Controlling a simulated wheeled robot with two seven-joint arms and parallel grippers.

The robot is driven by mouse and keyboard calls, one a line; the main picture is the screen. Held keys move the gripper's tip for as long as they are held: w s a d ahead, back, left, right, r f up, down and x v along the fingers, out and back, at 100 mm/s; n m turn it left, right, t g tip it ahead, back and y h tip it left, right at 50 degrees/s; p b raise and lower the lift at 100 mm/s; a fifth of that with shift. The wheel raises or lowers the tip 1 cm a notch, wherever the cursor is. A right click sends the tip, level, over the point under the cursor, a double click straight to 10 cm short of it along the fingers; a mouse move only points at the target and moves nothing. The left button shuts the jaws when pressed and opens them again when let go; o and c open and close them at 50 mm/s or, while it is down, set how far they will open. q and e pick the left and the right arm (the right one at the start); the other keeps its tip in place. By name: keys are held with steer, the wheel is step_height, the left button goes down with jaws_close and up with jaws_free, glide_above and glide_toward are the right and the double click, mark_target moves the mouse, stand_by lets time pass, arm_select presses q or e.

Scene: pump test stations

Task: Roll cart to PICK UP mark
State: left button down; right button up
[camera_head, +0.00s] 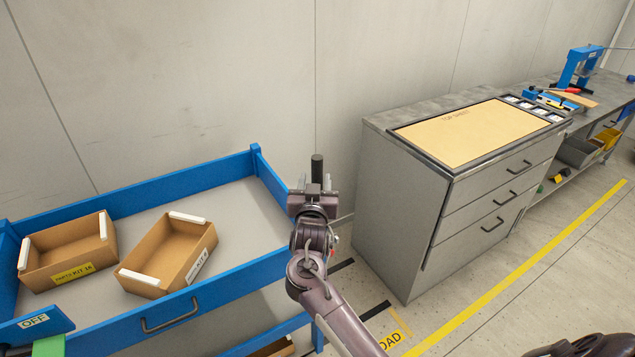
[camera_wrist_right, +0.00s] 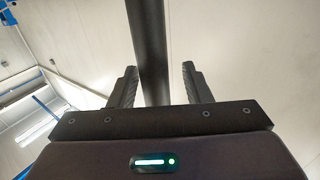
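The cart is blue-framed with a grey top (camera_head: 235,205) and stands at the lower left, beside the wall. My right gripper (camera_head: 315,192) is at the cart's right end. A dark upright post (camera_head: 317,168) rises at the gripper; in the right wrist view the dark post (camera_wrist_right: 152,50) stands between two spread fingers, with a gap at least on the right. The fingers do not look clamped on it. A floor mark ending in "OAD" (camera_head: 390,341) is partly hidden by my right arm. No PICK UP mark shows. My left gripper is not in view.
Two cardboard kit boxes (camera_head: 68,255) (camera_head: 168,255) sit on the cart. A blue "OFF" plate (camera_head: 35,322) is at its near left corner. A grey drawer cabinet (camera_head: 410,215) stands to the right, across a narrow gap. Floor with a yellow line (camera_head: 520,262) is clear farther right.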

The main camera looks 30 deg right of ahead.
steer(key=shift+f, duration=0.1)
steer(key=b+v, duration=0.2)
steer(key=v, duration=0.5)
steer(key=shift+s+a, duration=0.25)
steer(key=shift+s, duration=0.1)
